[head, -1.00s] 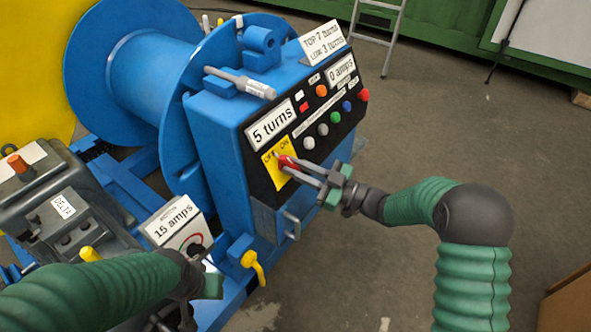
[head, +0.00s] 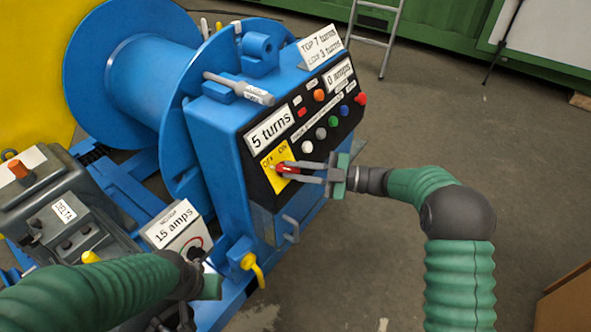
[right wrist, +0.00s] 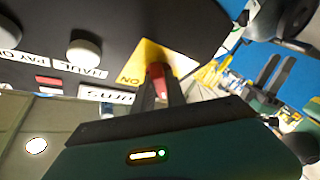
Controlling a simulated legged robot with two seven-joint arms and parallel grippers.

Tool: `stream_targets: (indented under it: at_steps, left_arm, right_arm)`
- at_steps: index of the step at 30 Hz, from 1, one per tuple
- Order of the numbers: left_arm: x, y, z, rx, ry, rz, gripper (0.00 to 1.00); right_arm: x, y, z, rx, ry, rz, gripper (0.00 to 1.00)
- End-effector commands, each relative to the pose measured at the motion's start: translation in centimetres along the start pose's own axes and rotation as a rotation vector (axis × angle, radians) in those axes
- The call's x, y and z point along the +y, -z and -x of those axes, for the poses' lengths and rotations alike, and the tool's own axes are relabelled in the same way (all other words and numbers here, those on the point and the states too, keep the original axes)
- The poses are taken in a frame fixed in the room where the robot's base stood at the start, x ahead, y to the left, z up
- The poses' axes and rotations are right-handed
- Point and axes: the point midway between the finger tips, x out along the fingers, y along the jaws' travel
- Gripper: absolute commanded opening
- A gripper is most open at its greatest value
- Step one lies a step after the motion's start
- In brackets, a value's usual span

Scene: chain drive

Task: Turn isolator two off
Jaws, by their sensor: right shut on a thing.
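A yellow plate (head: 268,162) marked OFF on its left and ON on its right sits at the lower left of the black panel. A red isolator handle (head: 285,169) is on this plate; no number is readable on it. My right gripper (head: 290,169) is shut on the red handle, its fingers reaching in from the right. In the right wrist view the red handle (right wrist: 157,72) shows between the fingers, beside the word ON. My left gripper (head: 207,268) is at the lower left, near the 15 amps box; its fingers are too unclear to read.
Above the plate, the black panel (head: 318,150) carries coloured buttons, a 5 turns display (head: 270,129) and a 0 amps display (head: 338,76). A blue drum (head: 150,65) stands behind at left. A yellow hook-like part (head: 255,265) hangs below.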

Motion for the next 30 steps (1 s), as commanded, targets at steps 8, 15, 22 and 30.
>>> stream_targets:
  at_steps: [8, 15, 22, 30]
  left_arm:
    - [0.0, 0.0, 0.0, 0.000, 0.000, 0.000, 0.36]
    - [0.0, 0.0, 0.0, 0.000, 0.000, 0.000, 0.36]
    - [0.0, 0.0, 0.0, 0.000, 0.000, 0.000, 0.36]
    - [0.0, 0.4, 1.7, 0.000, 0.000, 0.000, 0.36]
  right_arm:
    - [-0.3, -0.2, 0.1, -0.003, 0.006, -0.002, 0.00]
    - [-0.2, -0.1, 0.1, -0.002, 0.004, -0.001, 0.38]
    - [-0.1, 0.0, 0.0, 0.000, 0.002, 0.000, 0.38]
    - [0.3, 0.2, 4.1, -0.004, -0.001, -0.002, 0.38]
